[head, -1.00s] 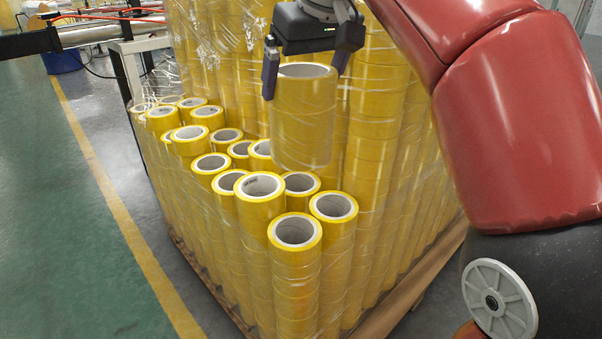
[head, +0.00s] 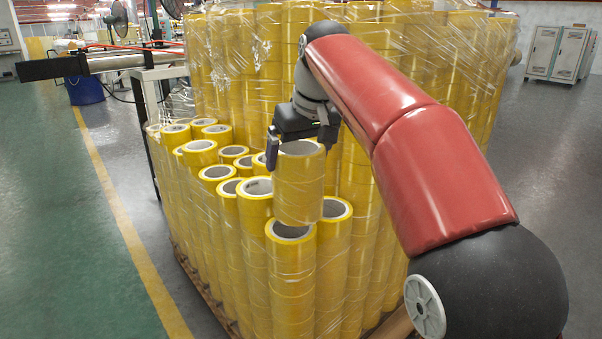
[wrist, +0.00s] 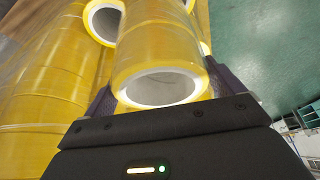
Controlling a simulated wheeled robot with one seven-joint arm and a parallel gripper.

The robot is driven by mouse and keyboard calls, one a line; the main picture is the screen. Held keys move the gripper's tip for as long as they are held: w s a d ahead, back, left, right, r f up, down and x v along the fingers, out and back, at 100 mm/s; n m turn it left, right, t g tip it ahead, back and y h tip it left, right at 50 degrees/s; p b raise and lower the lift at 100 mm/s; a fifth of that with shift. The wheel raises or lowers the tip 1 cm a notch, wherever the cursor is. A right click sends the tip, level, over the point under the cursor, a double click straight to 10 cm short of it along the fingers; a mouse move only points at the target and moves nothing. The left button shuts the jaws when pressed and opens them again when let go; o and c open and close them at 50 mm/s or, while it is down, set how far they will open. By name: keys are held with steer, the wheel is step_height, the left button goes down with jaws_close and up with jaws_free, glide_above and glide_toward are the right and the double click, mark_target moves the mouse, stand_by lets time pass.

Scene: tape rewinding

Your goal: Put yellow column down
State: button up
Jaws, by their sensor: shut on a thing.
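The yellow column (head: 299,186), a short stack of yellow tape rolls with a white core, is held upright in my gripper (head: 298,152). In the wrist view the same column (wrist: 160,60) sits between the two dark fingers of my gripper (wrist: 160,88), its open core facing the camera. My gripper is shut on its upper end. In the head view the held column is in front of the tall rolls and just behind the front column (head: 290,262). Its lower end overlaps the stacks below, and I cannot tell whether it touches them.
Many wrapped yellow columns stand on a pallet (head: 205,297), tall at the back and lower at the front left. A white-framed bench (head: 150,90) and a blue bin (head: 86,90) are at the left. The green floor (head: 50,220) at the left is clear.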

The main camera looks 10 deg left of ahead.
steer(key=shift+f+b, duration=0.4)
steer(key=shift+f, duration=0.45)
steer(key=shift+f, duration=0.15)
steer(key=o, duration=1.5)
